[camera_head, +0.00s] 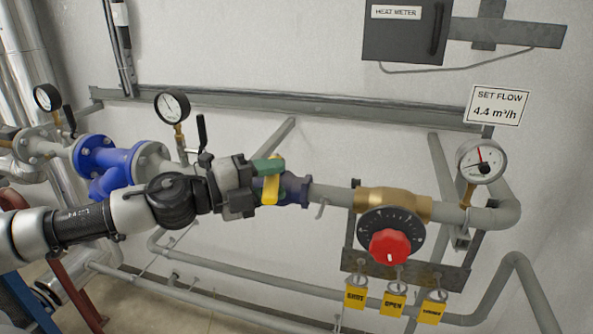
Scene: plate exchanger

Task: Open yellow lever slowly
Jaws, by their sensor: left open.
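The yellow lever (272,189) hangs down at the pipe in the middle of the head view, beside a dark blue fitting (294,190). My left arm comes in from the left, and its gripper (256,187) is at the lever's left side, open. Its fingers overlap the pipe and the lever area in the picture, so I cannot tell whether they touch the lever. A green part (268,165) shows just above the lever. My right gripper is not in view.
A brass valve (393,203) with a red knob (389,247) sits to the right on the pipe. Yellow tags (393,303) hang below it. Gauges (482,160) and a blue strainer (112,162) stand along the pipe. A "SET FLOW 4.4 m³/h" sign (497,107) is at upper right.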

